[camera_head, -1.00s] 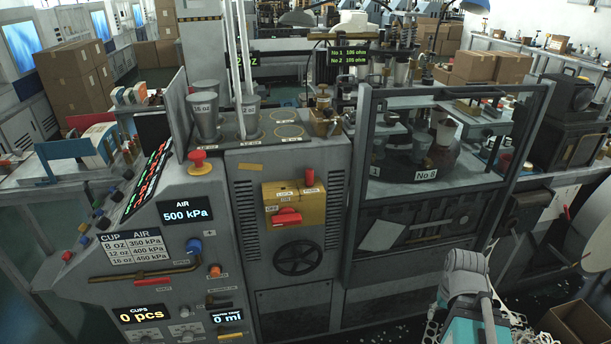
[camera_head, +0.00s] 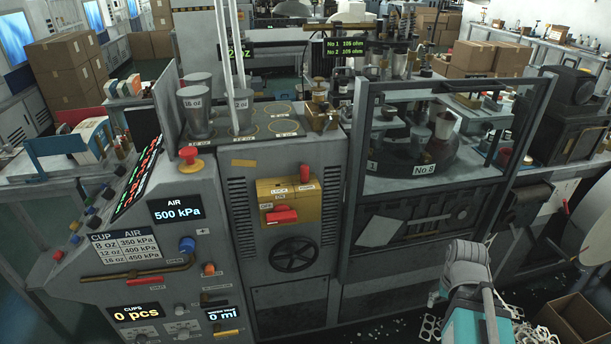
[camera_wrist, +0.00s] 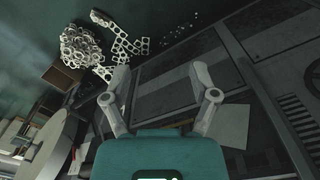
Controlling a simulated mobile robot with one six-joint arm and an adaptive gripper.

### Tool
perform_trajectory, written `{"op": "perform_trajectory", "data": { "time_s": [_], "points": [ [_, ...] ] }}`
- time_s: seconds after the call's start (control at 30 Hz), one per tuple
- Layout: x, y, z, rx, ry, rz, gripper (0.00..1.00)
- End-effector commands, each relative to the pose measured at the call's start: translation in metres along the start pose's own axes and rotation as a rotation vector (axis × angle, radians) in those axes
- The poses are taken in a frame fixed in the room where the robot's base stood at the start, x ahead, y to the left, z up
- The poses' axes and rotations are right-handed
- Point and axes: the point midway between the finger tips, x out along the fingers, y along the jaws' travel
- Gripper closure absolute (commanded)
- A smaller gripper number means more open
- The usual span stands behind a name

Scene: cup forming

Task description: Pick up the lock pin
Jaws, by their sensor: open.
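The likely lock pin is a small red-capped pin (camera_head: 305,173) standing at the HOME label on top of the yellow box (camera_head: 268,190) on the machine's front. A red lever (camera_head: 281,215) sits on the box's front face. In the wrist view my gripper (camera_wrist: 160,72) is open and empty, its two grey fingers spread wide over dark machine panels and floor. The pin cannot be made out in the wrist view. In the head view my arm is at the lower right, well apart from the yellow box.
A black handwheel (camera_head: 294,254) is below the yellow box. A framed guard enclosure (camera_head: 430,190) stands to the right. Grey cups (camera_head: 197,112) stand on the top deck at left. A cardboard box (camera_head: 575,318) and white scrap (camera_wrist: 88,48) lie on the floor.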

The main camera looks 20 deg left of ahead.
Motion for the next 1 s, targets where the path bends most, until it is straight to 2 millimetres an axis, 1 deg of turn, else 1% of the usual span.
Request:
{"op": "perform_trajectory", "data": {
  "time_s": [0.07, 0.27, 0.47, 0.77, 1.0],
  "points": [
    [-0.004, -0.005, -0.005, 0.006, 0.008, 0.022, 0.23],
    [-0.018, -0.032, -0.021, 0.044, 0.051, 0.108, 0.23],
    [-0.039, -0.067, -0.042, 0.086, 0.139, 0.215, 0.23],
    [-0.076, -0.132, -0.068, 0.144, 0.327, 0.335, 0.23],
    [-0.112, -0.194, -0.082, 0.179, 0.512, 0.38, 0.23]
  ]
}}
